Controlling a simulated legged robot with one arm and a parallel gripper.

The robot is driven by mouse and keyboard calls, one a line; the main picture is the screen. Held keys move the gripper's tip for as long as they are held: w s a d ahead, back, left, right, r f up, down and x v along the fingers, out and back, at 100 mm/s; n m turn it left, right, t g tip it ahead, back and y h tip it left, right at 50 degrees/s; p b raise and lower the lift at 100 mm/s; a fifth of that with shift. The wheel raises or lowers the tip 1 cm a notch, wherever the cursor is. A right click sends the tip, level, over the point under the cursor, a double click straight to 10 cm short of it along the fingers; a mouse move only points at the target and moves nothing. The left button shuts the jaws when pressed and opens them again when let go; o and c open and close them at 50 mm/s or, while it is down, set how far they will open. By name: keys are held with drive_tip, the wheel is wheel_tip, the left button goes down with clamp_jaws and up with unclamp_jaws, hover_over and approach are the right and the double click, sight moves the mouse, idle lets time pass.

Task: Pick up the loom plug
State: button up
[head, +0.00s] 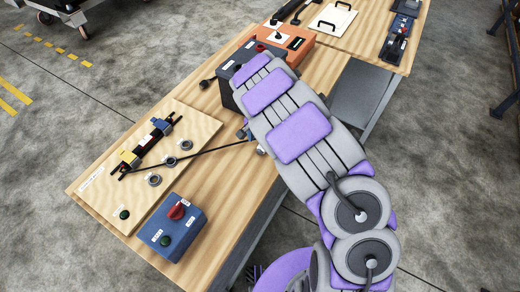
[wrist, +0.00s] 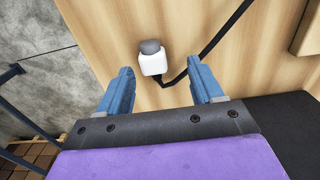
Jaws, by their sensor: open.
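The loom plug (wrist: 153,63), a white block with a grey rounded cap, lies on the wooden bench top in the wrist view. A black cable (wrist: 205,55) runs from its lower end up to the right. My gripper (wrist: 161,69) has its two blue fingers spread wide. The plug appears between and just beyond the fingertips, nearer the left one, and nothing is held. In the head view, my arm hides most of the gripper, and only a bit of blue finger (head: 243,134) shows beside the cable (head: 212,149).
A wooden board (head: 192,124) with a black-and-yellow fixture and metal rings lies to the left. A blue box (head: 172,228) with a red knob stands in front.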

sight(261, 146)
wheel_tip(261, 146, down, 3)
drive_tip(key=shift+d+r+b, duration=0.1)
drive_tip(key=shift+d+b, duration=0.05)
drive_tip(key=shift+b, duration=0.15)
drive_tip(key=shift+d+f, duration=0.25)
drive_tip(key=shift+d, duration=0.4)
drive_tip(key=shift+a, duration=0.1)
drive_tip(key=shift+c, duration=1.1)
drive_tip(key=shift+s+a, duration=0.1)
drive_tip(key=shift+a, duration=0.4)
drive_tip(key=c, duration=0.5)
drive_tip(key=shift+d, duration=0.4)
clamp_jaws()
